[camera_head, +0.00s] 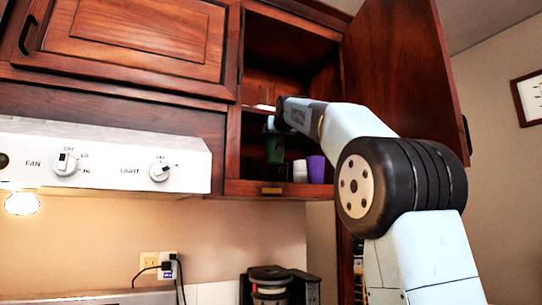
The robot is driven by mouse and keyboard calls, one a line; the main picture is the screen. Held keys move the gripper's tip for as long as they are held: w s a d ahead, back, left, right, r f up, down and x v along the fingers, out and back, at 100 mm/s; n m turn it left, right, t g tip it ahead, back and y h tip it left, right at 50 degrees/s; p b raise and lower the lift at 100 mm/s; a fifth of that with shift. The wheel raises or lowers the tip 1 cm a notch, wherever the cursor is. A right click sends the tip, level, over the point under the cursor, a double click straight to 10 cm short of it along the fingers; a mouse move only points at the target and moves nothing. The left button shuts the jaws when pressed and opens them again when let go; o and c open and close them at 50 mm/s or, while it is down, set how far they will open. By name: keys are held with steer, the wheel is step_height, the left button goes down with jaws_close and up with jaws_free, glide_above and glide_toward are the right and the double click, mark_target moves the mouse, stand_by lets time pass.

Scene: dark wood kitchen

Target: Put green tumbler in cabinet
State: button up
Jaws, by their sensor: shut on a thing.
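The green tumbler (275,153) hangs upright under the end of my arm, in front of or inside the lower compartment of the open cabinet (232,150). I cannot tell how deep it is or whether it touches the shelf. My gripper (270,127) is shut on the tumbler's upper part, and my own wrist hides much of the jaws. The cabinet door (405,75) stands wide open on the right.
A white cup (300,171) and a purple cup (316,169) stand on the lower shelf to the right of the tumbler. The upper compartment looks empty. A range hood (105,155) is at left, and a coffee maker (270,285) stands below.

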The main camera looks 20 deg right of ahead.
mark_target(275, 154)
steer(key=shift+w+f, duration=0.15)
steer(key=shift+w, duration=0.05)
steer(key=shift+s+f, duration=0.1)
steer(key=shift+f, duration=2.7)
steer(key=shift+w+a+f, duration=0.1)
steer(key=shift+w+f, duration=0.15)
steer(key=shift+f, duration=0.3)
steer(key=shift+f, duration=0.1)
steer(key=o, duration=1.2)
steer(key=shift+o, duration=0.2)
steer(key=s, duration=1.2)
steer(key=shift+a+r, duration=0.25)
steer(key=shift+r, duration=0.15)
